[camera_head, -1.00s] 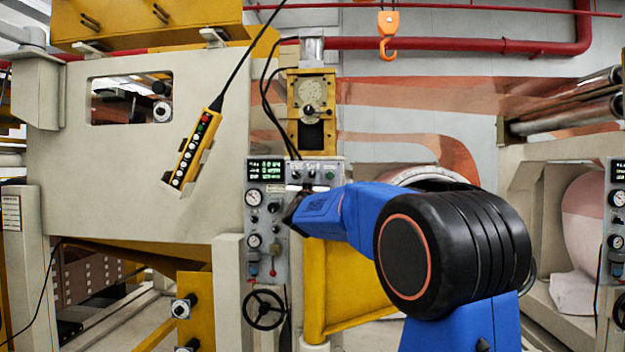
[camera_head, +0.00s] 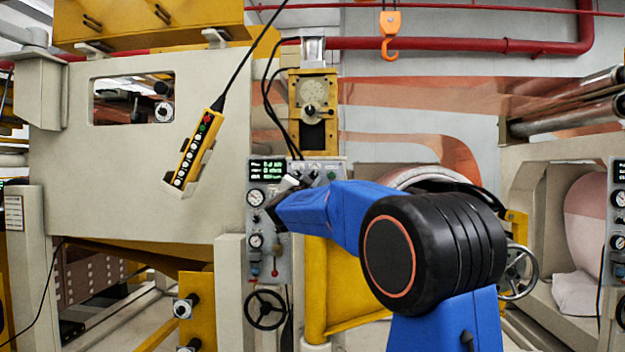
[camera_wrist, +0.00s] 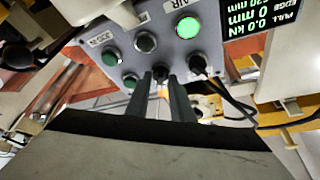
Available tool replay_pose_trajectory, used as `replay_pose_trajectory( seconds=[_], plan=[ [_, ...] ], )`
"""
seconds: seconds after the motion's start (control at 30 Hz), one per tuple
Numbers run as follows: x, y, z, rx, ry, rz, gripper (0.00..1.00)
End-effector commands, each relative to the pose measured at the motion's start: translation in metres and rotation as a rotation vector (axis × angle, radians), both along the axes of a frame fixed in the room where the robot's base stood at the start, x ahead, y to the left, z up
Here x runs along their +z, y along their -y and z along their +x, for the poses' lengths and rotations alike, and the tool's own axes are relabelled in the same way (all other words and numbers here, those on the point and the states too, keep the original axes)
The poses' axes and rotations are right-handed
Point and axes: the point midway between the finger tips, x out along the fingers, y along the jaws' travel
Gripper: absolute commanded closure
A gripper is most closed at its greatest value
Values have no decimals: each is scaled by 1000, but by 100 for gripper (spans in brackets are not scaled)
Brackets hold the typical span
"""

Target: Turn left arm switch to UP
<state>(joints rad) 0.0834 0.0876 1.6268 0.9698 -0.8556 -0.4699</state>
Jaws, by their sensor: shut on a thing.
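The grey control panel (camera_head: 283,262) stands left of centre in the head view, and part of its face fills the top of the wrist view (camera_wrist: 215,62). My gripper (camera_wrist: 161,78) has its two dark fingers at the panel face. They are shut on a small dark switch knob (camera_wrist: 161,72), mostly hidden between the fingertips. I cannot read a label for this knob or tell its turned position.
Around the fingers are a lit green button (camera_wrist: 187,27), a black knob (camera_wrist: 197,63) and several other buttons. A dark display (camera_wrist: 289,45) is at the upper right. A black handwheel (camera_head: 265,309) is below the panel, and a yellow pendant (camera_head: 198,148) hangs to its left.

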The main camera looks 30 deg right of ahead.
Motion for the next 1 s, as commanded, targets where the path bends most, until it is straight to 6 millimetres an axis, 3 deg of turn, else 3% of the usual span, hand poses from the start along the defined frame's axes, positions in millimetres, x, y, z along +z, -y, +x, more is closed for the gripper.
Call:
replay_pose_trajectory(
  seconds=[0.3, 0.33, 0.73, 1.0],
  plan=[
    [0, 0, 0, 0, 1, 1, 100],
    [0, 0, 0, 0, 1, 1, 74],
    [-1, -4, -4, 0, 1, 1, 74],
    [-16, -34, -32, 2, -1, 1, 74]
  ],
)
